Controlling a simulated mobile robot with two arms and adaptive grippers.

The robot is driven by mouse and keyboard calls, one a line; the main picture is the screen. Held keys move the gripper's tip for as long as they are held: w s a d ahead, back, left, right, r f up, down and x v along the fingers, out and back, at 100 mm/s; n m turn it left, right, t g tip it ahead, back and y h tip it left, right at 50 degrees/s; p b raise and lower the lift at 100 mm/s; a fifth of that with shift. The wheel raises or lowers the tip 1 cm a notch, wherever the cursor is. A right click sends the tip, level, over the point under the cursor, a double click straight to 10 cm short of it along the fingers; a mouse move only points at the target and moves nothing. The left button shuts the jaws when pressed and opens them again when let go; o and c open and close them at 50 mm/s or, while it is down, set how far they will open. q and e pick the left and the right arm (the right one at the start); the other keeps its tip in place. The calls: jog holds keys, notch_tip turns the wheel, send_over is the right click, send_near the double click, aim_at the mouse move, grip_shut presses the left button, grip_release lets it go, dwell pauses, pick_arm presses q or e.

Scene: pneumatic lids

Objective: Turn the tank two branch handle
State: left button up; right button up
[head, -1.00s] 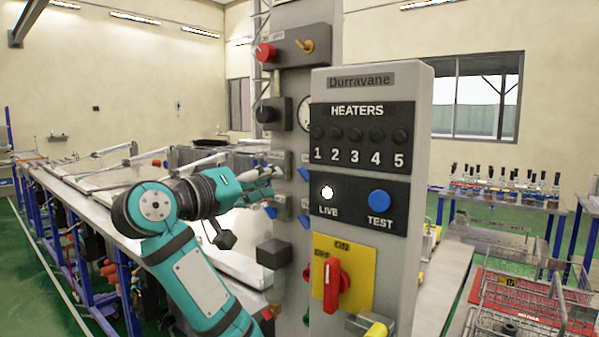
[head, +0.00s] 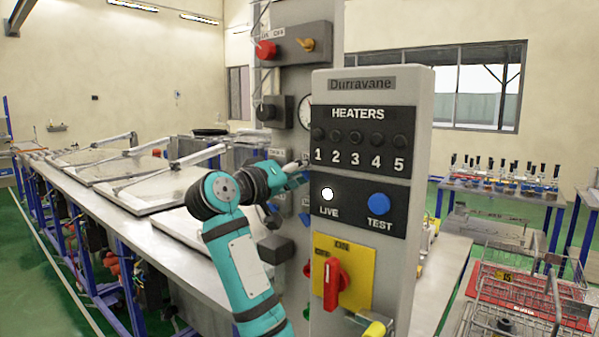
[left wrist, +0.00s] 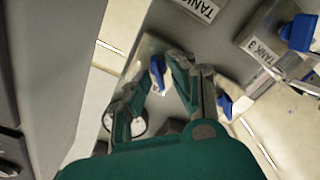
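My left gripper (head: 303,164) is at the grey post, in front of the small labelled switch plates, in the head view. In the left wrist view my left gripper (left wrist: 162,70) has its fingers apart, with a blue handle (left wrist: 157,72) between or just behind them; contact cannot be told. The label of that handle's plate is hidden. A second blue handle (left wrist: 225,105) shows right of the fingers. The plate marked TANK 3 (left wrist: 262,50) has its own blue handle (left wrist: 300,32). Another TANK label (left wrist: 203,8) is cut off.
The Durravane heater panel (head: 362,130) stands close right of the gripper, with a red rotary switch (head: 332,283) on yellow. A dark box (head: 276,249) juts out below. A long bench (head: 110,225) with lids runs along the left.

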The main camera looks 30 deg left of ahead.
pick_arm(q)
grip_shut()
jog(key=shift+d+m+p, duration=0.15)
jog(key=shift+m+p, duration=0.1)
jog(key=shift+m, duration=2.7)
jog(key=shift+d+m+p, duration=0.15)
jog(key=shift+m+p, duration=0.1)
jog(key=shift+m, duration=2.75)
jog(key=shift+d+m+p, duration=0.15)
jog(key=shift+m+p, duration=0.1)
jog(key=shift+m, duration=2.7)
jog(key=shift+o, duration=1.1)
grip_release()
jog(key=shift+s, duration=0.1)
